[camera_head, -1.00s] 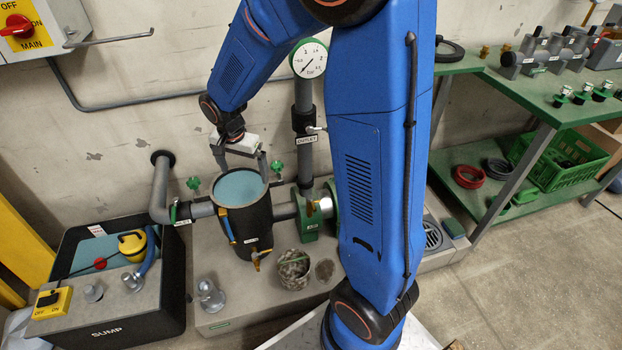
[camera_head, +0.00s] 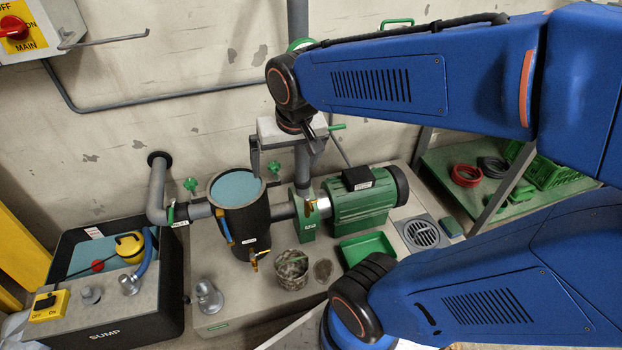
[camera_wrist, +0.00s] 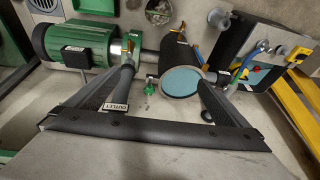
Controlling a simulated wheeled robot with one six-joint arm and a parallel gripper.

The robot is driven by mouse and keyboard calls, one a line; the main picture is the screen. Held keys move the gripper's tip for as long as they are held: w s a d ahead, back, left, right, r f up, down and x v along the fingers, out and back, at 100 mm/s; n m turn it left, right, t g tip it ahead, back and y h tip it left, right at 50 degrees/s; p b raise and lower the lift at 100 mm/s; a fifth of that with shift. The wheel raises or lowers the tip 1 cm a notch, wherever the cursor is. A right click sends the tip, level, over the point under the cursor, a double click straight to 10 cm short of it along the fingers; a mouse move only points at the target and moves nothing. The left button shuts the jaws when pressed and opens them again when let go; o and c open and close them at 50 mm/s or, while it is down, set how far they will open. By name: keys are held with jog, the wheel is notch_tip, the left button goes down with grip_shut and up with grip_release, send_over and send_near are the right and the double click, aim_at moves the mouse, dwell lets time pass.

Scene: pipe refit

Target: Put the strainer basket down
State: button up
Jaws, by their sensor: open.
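The strainer basket (camera_head: 291,270) is a round mesh basket with a thin green strip across its top. It stands on the grey plinth (camera_head: 225,312), in front of and to the right of the dark strainer pot (camera_head: 252,217). It also shows at the top edge of the wrist view (camera_wrist: 158,12), partly cut off. My gripper (camera_head: 278,168) is open and empty, high up near the grey outlet pipe, behind and above the basket and well apart from it. Its two spread fingers show in the wrist view (camera_wrist: 163,85). The pot is open, with a pale blue surface inside.
A green pump motor (camera_head: 362,200) stands right of the pot. A dark stain (camera_head: 323,269) is beside the basket. The sump box (camera_head: 120,290) is at left, a loose metal fitting (camera_head: 208,297) nearby.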

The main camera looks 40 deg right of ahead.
jog(key=s+r+n+t, duration=0.1)
jog(key=s+n, duration=0.2)
jog(key=s, duration=0.6)
jog(key=shift+d+r, duration=0.2)
jog(key=shift+d, duration=0.1)
